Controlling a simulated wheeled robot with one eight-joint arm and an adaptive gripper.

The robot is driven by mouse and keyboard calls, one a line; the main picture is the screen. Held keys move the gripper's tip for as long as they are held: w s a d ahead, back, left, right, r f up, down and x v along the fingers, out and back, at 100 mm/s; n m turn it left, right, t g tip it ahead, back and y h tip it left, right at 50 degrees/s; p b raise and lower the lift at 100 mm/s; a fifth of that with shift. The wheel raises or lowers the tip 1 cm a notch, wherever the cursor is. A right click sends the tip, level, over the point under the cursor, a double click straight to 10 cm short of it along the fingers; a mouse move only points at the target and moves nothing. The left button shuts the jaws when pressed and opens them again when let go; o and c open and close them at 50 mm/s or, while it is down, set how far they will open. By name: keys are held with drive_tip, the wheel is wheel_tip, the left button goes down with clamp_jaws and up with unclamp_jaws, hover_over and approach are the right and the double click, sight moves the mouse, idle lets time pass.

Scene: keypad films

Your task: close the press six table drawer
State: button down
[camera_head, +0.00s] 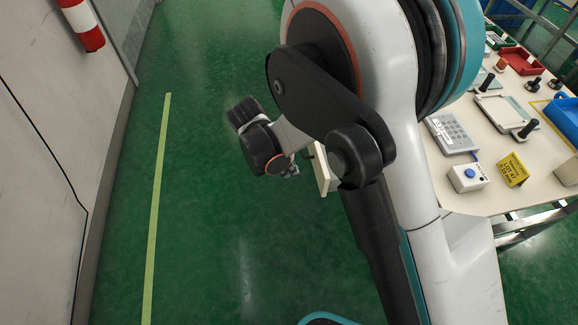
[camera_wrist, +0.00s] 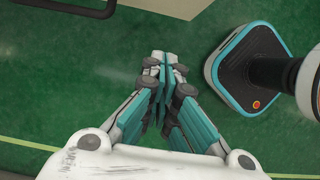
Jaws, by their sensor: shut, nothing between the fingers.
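A pale cream panel (camera_head: 323,170) shows just left of my arm's dark elbow and looks like the front of the open table drawer. My arm hides the rest of it, so I cannot tell how far out it stands. My gripper (camera_head: 291,171) is over the floor just left of that panel, apart from it as far as I can see. In the wrist view my gripper (camera_wrist: 164,62) has its teal fingers together with nothing between them. A cream edge (camera_wrist: 172,7) at the top of that view may be the drawer or the table.
The worktable (camera_head: 480,203) at right holds a keypad (camera_head: 451,133), a blue-button box (camera_head: 468,177), a yellow sign (camera_head: 513,168) and trays. A wall (camera_head: 45,170) stands at left. Green floor between is clear. My base (camera_wrist: 240,70) shows in the wrist view.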

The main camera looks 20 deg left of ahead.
drive_tip(key=w+d+f+b, duration=0.3)
drive_tip(key=d+f, duration=0.2)
drive_tip(key=shift+w+d+f, duration=0.15)
drive_tip(key=shift+d+f, duration=0.05)
drive_tip(key=shift+f, duration=0.1)
